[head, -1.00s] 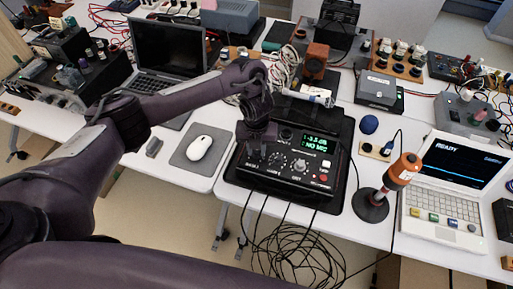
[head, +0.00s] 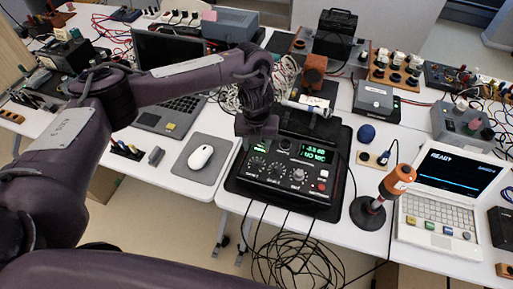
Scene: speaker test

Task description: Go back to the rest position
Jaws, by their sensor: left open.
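My left gripper (head: 257,134) is open and points down over the back left part of a black sound device (head: 270,194). It appears empty, and its fingertips are small and dark in this view. The device has a row of knobs, a red button and a lit green display (head: 314,153). The gripper covers part of the device's back left corner; I cannot tell the exact gap between them. My left arm reaches in from the left across the laptop. My right gripper is not in view.
A white mouse (head: 200,157) lies on a grey pad (head: 217,172) left of the device. An orange-topped microphone (head: 396,181) on a round stand and a white laptop (head: 437,205) stand to the right. A dark laptop (head: 174,116) is behind the arm. Cables hang at the front.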

